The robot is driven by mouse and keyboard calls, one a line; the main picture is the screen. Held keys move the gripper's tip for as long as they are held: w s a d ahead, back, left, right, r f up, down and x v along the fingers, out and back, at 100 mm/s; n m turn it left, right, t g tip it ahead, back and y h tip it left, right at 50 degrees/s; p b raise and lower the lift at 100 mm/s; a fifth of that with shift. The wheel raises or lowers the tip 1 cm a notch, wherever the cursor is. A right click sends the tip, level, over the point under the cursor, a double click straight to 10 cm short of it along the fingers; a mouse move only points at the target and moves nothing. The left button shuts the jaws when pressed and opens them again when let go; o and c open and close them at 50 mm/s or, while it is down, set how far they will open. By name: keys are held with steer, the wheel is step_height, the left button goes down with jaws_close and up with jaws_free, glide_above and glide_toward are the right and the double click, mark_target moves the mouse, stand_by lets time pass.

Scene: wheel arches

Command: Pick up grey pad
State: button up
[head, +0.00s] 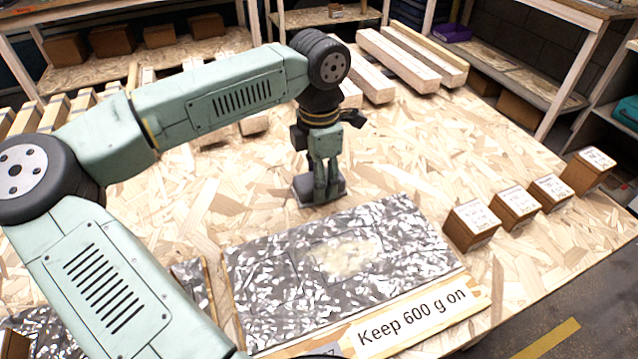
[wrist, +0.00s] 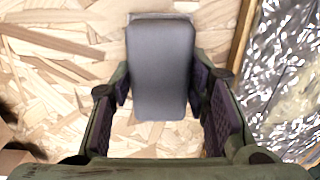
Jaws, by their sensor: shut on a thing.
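The grey pad (wrist: 160,68) is a rounded grey block between my fingers in the wrist view. In the head view the grey pad (head: 306,190) shows low at the fingertips, just behind the foil-covered panel (head: 270,285). My gripper (head: 325,188) points down and is shut on the pad; its two fingers also show either side of the pad in the wrist view (wrist: 160,90). The pad is at or very near the wooden board; I cannot tell whether it touches. Part of the pad is hidden by the fingers in the head view.
A label reading "Keep 600 g on" (head: 412,318) lies along the panel's front edge. Several labelled brown blocks (head: 472,225) stand to the right. Pale wooden beams (head: 398,62) lie behind. Bare board (head: 430,150) is free right of my gripper.

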steer(key=shift+r, duration=0.5)
step_height(320, 180, up, 2)
steer(key=shift+r+b, duration=0.1)
steer(key=shift+b, duration=0.5)
steer(key=s+b, duration=0.1)
steer(key=s, duration=0.4)
steer(key=s+r+b, duration=0.1)
steer(key=s, duration=0.4)
steer(key=s+b, duration=0.1)
steer(key=s, duration=0.5)
steer(key=shift+a+r, duration=0.15)
steer(key=shift+r, duration=0.25)
steer(key=o, duration=0.6)
steer(key=c, duration=0.5)
steer(key=shift+r, duration=0.1)
